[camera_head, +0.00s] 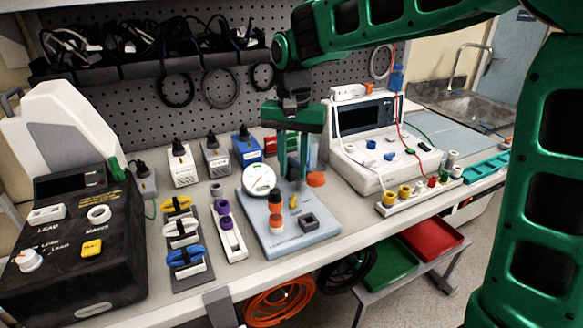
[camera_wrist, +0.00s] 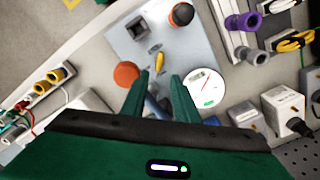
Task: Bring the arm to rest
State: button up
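My green arm reaches in from the upper right in the head view. My gripper (camera_head: 293,172) points down over the back of a light blue board (camera_head: 290,243) on the bench. Its two fingers are apart, and in the wrist view my gripper (camera_wrist: 158,78) also shows open. A grey-blue post (camera_wrist: 153,106) shows between and beyond the fingers; I see no grip on it. An orange cap (camera_head: 316,179) is to the right of the fingers, and a round white dial gauge (camera_head: 259,179) is to their left.
An infusion-pump-like white console (camera_head: 360,150) stands close on the right. A black console (camera_head: 75,240) stands at left. An orange-and-black bottle (camera_head: 276,213) and a dark square block (camera_head: 309,222) are on the board. A pegboard (camera_head: 190,100) closes off the back.

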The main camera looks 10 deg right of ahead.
jog(key=shift+m+t, duration=0.5)
jog(key=shift+t, duration=0.1)
jog(key=d+r, duration=0.4)
jog(key=d, duration=0.1)
jog(key=shift+r, duration=0.2)
jog(key=s+d+f, duration=0.1)
jog(key=s+d, duration=0.3)
jog(key=d, duration=0.4)
jog(key=s+d, duration=0.4)
jog(key=d, duration=0.3)
jog(key=s+d+f, duration=0.3)
jog(key=s, duration=0.4)
jog(key=s+d+f, duration=0.3)
jog(key=s, duration=0.4)
jog(key=s+d+f+g, duration=0.1)
jog(key=s+d+f, duration=0.2)
jog(key=s, duration=0.4)
jog(key=shift+d+m, duration=0.25)
jog(key=shift+m, duration=0.05)
